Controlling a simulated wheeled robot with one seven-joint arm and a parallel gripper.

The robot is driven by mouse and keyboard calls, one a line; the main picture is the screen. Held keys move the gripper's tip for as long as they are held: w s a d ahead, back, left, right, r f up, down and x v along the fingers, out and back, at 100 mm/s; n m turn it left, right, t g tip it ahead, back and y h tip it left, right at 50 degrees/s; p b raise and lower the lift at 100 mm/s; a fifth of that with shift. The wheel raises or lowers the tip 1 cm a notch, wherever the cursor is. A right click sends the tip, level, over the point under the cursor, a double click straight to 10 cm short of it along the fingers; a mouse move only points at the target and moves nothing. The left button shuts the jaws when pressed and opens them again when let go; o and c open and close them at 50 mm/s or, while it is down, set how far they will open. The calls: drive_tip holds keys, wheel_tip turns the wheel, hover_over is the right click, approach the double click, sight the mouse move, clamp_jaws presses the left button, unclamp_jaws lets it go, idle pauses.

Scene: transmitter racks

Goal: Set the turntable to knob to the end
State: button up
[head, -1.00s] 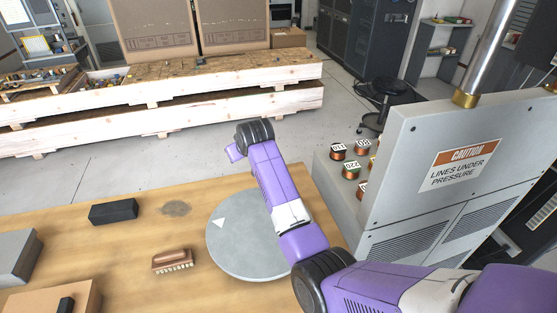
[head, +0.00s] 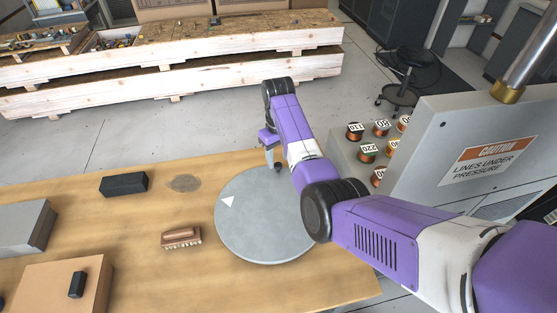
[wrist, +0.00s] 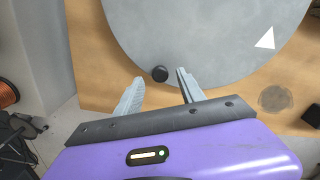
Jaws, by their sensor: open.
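The turntable (head: 262,225) is a grey disc lying on the wooden table, with a white triangle (head: 228,202) near its left edge. A small black knob (wrist: 160,73) stands near the disc's rim; in the head view it (head: 278,167) shows at the far edge. My gripper (wrist: 160,77) is open, with one finger on each side of the knob in the wrist view; I cannot tell whether either touches it. In the head view my gripper (head: 270,157) is over the disc's far edge, partly hidden by my arm. My arm also covers the disc's right side.
A brush (head: 181,237), a black block (head: 124,184) and a cardboard box (head: 58,285) lie further left. A grey cabinet (head: 455,125) and copper coils (head: 367,152) stand to the right.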

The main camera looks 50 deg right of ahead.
drive_tip(key=shift+f, duration=1.2)
clamp_jaws()
idle(0.6)
